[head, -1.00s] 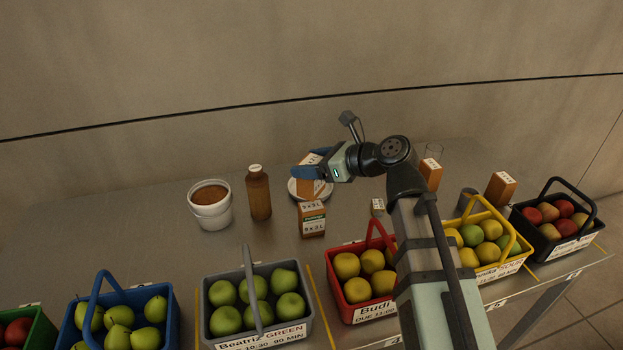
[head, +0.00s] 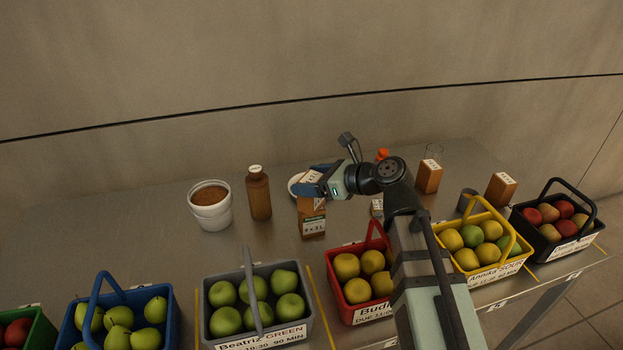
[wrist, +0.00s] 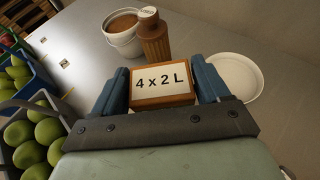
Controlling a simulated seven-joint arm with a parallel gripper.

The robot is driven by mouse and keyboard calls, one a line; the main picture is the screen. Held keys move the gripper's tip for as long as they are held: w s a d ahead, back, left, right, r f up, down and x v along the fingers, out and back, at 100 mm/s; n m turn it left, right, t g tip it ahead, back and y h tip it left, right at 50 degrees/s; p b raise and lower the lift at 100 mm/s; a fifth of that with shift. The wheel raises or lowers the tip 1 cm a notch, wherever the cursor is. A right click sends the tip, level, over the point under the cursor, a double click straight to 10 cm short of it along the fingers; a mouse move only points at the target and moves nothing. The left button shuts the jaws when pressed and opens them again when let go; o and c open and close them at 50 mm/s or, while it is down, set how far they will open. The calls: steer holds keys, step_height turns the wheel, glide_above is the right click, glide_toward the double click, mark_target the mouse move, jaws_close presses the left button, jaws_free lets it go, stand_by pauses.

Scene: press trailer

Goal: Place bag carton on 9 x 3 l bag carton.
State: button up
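My gripper (head: 313,188) is shut on a brown carton, whose white top label reads "4 x 2 L" in the wrist view (wrist: 162,82). The blue fingers lie along its two sides. In the head view the held carton shows partly behind the fingers, directly over the 9 x 3 L bag carton (head: 312,225). That lower carton stands upright on the metal table, its top hidden by the gripper and held carton. I cannot tell whether the two cartons touch.
A white dish (wrist: 236,76) lies close behind. A brown bottle (head: 259,194) and a white tub (head: 211,207) stand to the left. Fruit baskets, including a grey one (head: 309,322) and a red one (head: 341,305), line the front edge. Two more cartons (head: 428,178) (head: 500,190) stand right.

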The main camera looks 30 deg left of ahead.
steer(key=o, duration=0.3)
steer(key=shift+r, duration=0.1)
steer(key=v, duration=1.2)
steer(key=shift+r, duration=0.1)
